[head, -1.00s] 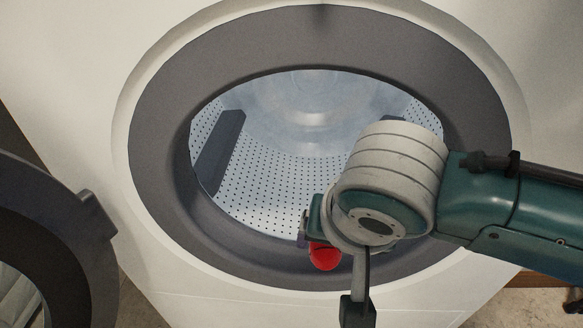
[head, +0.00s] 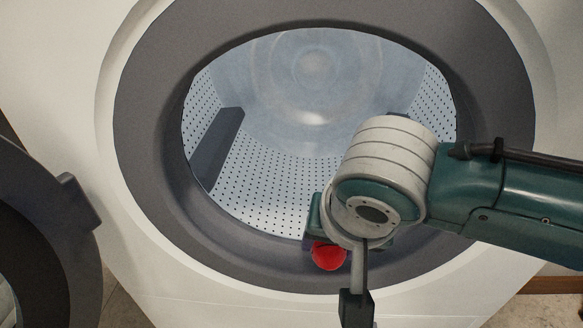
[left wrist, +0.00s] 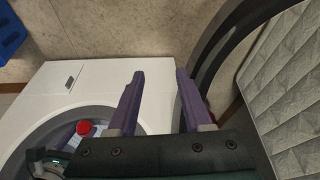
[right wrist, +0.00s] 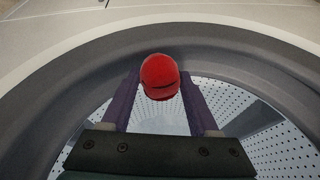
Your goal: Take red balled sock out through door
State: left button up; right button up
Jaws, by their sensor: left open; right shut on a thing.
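The red balled sock (head: 329,257) is at the lower rim of the washer's round opening in the head view. It also shows between the finger tips in the right wrist view (right wrist: 160,76) and small in the left wrist view (left wrist: 84,128). My right gripper (head: 322,238) is shut on it, its fingers mostly hidden behind my wrist in the head view. The washer door (head: 62,235) stands open at the left. My left gripper (left wrist: 155,75) is open and empty in the left wrist view, beside the dark ring of the open door; it is outside the head view.
The washer's grey rim (head: 150,130) surrounds the perforated drum (head: 265,170), which looks empty where visible. A blue basket-like object (left wrist: 10,35) is at the upper left of the left wrist view. A quilted pale panel (left wrist: 290,95) is at the right there.

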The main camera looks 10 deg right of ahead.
jog(key=c, duration=0.3)
jog(key=shift+r, duration=0.1)
jog(key=shift+c, duration=0.2)
